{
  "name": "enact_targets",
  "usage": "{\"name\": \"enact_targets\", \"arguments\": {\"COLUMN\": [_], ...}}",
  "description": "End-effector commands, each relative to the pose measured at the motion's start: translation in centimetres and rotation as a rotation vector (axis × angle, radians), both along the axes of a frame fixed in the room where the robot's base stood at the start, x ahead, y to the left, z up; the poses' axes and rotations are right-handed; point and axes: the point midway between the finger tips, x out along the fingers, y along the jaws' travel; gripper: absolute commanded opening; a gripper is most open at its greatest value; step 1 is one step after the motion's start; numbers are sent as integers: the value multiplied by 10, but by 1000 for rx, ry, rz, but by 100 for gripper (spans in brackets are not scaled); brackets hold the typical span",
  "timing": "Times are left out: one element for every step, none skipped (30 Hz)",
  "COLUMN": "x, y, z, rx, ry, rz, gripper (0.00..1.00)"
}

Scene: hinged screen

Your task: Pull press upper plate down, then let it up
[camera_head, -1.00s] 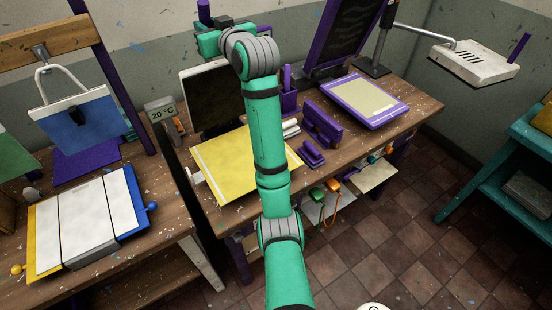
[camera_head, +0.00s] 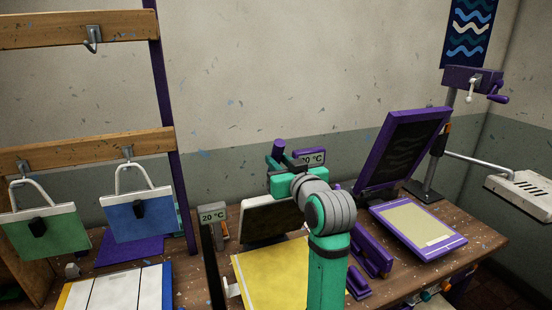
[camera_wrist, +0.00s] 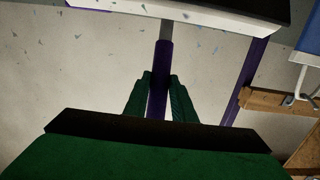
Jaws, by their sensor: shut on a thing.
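The press upper plate (camera_head: 272,219) is a dark, pale-edged panel, standing raised and tilted behind the yellow lower part of the press (camera_head: 270,277). A purple handle (camera_head: 279,146) shows above it. My gripper (camera_head: 279,163) is up at this handle, and my green arm covers part of the plate. In the wrist view my two green fingers (camera_wrist: 158,97) are closed on either side of the purple handle (camera_wrist: 162,60), which sits on a grey rod. The plate's pale edge (camera_wrist: 185,16) crosses the top of that view.
A hinged purple screen (camera_head: 405,145) is open at the right, above a purple-framed tray (camera_head: 450,246). Purple objects (camera_head: 370,252) stand close right of my arm.

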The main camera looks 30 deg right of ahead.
Motion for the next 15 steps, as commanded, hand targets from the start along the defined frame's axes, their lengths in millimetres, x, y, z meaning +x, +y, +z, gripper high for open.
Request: {"name": "enact_targets", "arguments": {"x": [-6,-9,-14,-18,-21,-25,-28,-30,-33,-35,-36,-37,-38,-38,-38], "y": [1,1,3,3,4,5,6,6,7,8,8,8,8,9,9], "z": [-6,-7,-7,-8,-8,-9,-9,-10,-10,-10,-10,-10,-10,-10,-9], "rx": [4,4,3,4,4,4,4,5,5,4,4,3,3,2,2], "ry": [9,9,9,8,9,8,8,8,8,7,7,6,6,6,6], "rz": [-1,-2,-2,-2,-2,-2,-2,-2,-1,-1,-1,-1,-1,-1,-1], "gripper": [0,0,0,0,0,0,0,0,0,0,0,0,0,0,0]}}
